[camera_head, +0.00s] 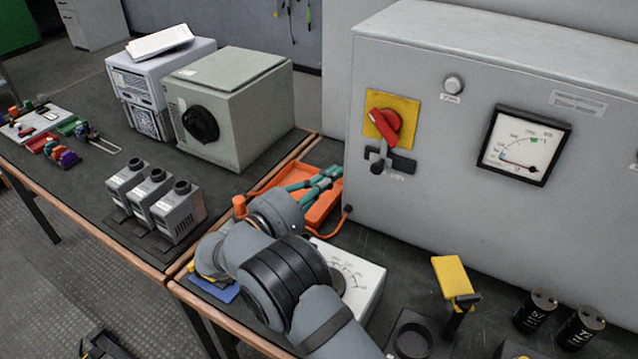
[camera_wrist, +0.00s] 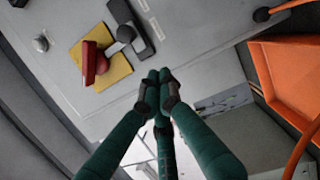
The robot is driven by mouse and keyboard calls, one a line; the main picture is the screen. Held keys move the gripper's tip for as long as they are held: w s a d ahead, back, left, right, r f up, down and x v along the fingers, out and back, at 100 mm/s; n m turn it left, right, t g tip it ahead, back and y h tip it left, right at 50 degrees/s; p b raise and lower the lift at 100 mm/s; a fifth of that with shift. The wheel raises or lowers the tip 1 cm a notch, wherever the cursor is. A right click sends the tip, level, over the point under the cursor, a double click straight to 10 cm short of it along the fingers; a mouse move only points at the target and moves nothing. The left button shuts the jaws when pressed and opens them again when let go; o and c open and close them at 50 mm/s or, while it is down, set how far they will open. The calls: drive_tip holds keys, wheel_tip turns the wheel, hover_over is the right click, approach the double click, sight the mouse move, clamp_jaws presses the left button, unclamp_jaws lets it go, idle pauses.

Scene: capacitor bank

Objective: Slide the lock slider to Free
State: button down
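The lock slider (camera_head: 378,163) is a dark knob on a short black bar, on the front of the grey cabinet (camera_head: 440,180), just below a red rotary handle (camera_head: 384,123) on a yellow plate. The knob sits toward the left end of the bar. The slider (camera_wrist: 126,33) also shows at the top of the wrist view, beside the red handle (camera_wrist: 94,62); its labels are unreadable. My gripper (camera_head: 338,172) is left of and lower than the slider, apart from it. In the wrist view its green fingers (camera_wrist: 160,80) converge with dark tips together, holding nothing visible.
An orange tray (camera_head: 323,213) lies below my gripper, with an orange cable (camera_head: 346,222) beside it. A white meter box (camera_head: 362,280) stands near my arm. A yellow-topped tool (camera_head: 453,276) and black capacitors (camera_head: 535,310) stand at right. The space before the slider looks clear.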

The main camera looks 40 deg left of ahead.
sight(372, 161)
drive_tip(key=w, duration=0.4)
drive_tip(key=shift+d+r, duration=0.1)
drive_tip(key=shift+r, duration=0.05)
drive_tip(key=shift+w+d+r+p, duration=0.1)
drive_tip(key=shift+d+p, duration=0.1)
drive_tip(key=shift+d, duration=0.45)
drive_tip(key=shift+w+d+r+p, duration=0.1)
drive_tip(key=shift+d+r+p, duration=0.1)
drive_tip(key=shift+d, duration=0.4)
drive_tip(key=shift+d+r+p, duration=0.1)
drive_tip(key=shift+d+p, duration=0.1)
drive_tip(key=shift+d, duration=0.45)
drive_tip(key=shift+f, duration=0.1)
